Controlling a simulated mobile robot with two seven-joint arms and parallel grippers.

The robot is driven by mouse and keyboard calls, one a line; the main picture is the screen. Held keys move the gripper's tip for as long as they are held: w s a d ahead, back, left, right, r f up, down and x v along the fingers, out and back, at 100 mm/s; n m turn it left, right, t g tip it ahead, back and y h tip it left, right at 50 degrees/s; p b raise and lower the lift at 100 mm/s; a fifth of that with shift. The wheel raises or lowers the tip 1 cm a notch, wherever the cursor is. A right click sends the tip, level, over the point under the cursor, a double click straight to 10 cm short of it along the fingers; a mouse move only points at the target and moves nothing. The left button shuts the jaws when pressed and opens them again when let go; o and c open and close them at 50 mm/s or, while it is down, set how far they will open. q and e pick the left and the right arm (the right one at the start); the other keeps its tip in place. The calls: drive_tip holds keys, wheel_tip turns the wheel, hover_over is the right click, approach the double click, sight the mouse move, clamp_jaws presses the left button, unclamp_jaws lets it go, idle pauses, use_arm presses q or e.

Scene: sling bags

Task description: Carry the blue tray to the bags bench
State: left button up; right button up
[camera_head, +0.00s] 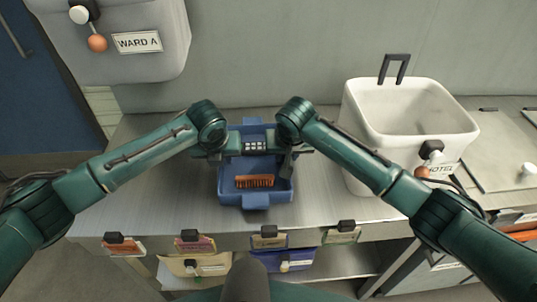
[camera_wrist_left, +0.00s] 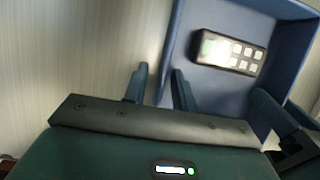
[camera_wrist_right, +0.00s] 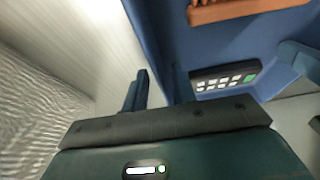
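The blue tray (camera_head: 256,199) sits on the metal bench, between my two grippers. It holds an orange-brown comb (camera_head: 254,181) near its front and a dark keypad device (camera_head: 255,146) with pale buttons towards the back. My left gripper (camera_head: 226,153) is at the tray's left side. In the left wrist view its fingers (camera_wrist_left: 160,85) are apart, on either side of the tray's wall, with a gap showing. My right gripper (camera_head: 291,153) is at the right side. In the right wrist view its fingers (camera_wrist_right: 160,88) are also apart at the wall. Contact with the wall cannot be told.
A grey container marked WARD A (camera_head: 112,45) hangs at the upper left. Clipped cards (camera_head: 195,243) line the bench's front edge. Yellow and blue pouches (camera_head: 283,260) sit below.

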drive_tip(key=shift+a, duration=0.1)
use_arm(q)
drive_tip(key=v, duration=1.2)
use_arm(e)
drive_tip(key=v, duration=1.2)
